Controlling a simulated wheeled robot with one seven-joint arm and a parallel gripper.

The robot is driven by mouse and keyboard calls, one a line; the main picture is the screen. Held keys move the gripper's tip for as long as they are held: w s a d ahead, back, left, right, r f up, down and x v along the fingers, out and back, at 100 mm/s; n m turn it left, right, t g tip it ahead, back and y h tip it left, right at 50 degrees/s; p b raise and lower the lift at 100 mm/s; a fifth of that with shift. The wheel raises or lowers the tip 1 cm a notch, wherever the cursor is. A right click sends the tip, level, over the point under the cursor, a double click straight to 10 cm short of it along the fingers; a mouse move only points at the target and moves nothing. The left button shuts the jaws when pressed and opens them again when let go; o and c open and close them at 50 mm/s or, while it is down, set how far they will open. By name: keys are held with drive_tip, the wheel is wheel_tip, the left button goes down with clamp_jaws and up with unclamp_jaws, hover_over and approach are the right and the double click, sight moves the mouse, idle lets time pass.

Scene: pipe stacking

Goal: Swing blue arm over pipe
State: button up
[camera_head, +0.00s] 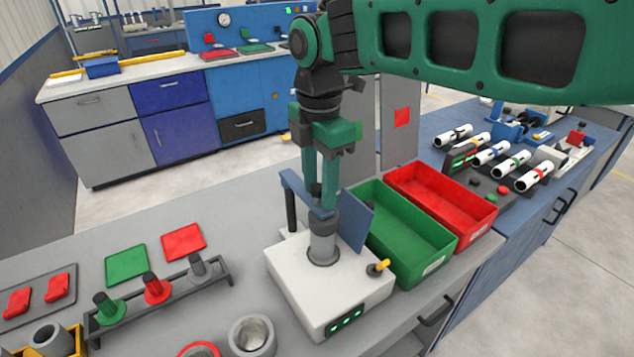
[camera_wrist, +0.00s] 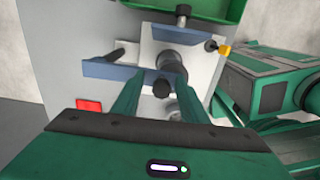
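The pipe (camera_head: 323,243) is a short grey tube standing upright in a collar on a white box (camera_head: 300,285). It also shows below my fingers in the wrist view (camera_wrist: 172,60). The blue arm (camera_head: 297,188) is a flat bar on a black post at the box's left. Its free end lies close to the pipe's top; whether it covers the opening is hidden. My gripper (camera_head: 322,205) points down at this end. In the wrist view, its green fingers (camera_wrist: 160,85) stand either side of a black knob (camera_wrist: 162,89); whether they press on it cannot be told.
A blue plate (camera_head: 357,220) stands upright at the box's right, beside a green bin (camera_head: 410,240) and a red bin (camera_head: 440,200). A yellow-tipped lever (camera_head: 378,267) sticks out of the box. A rack (camera_head: 160,300) with several pegs lies left. The bench behind the rack is partly clear.

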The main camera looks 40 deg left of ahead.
drive_tip(key=shift+r, duration=0.15)
wheel_tip(320, 180, up, 10)
drive_tip(key=shift+r, duration=0.2)
idle(0.4)
drive_tip(key=shift+w+d, duration=0.15)
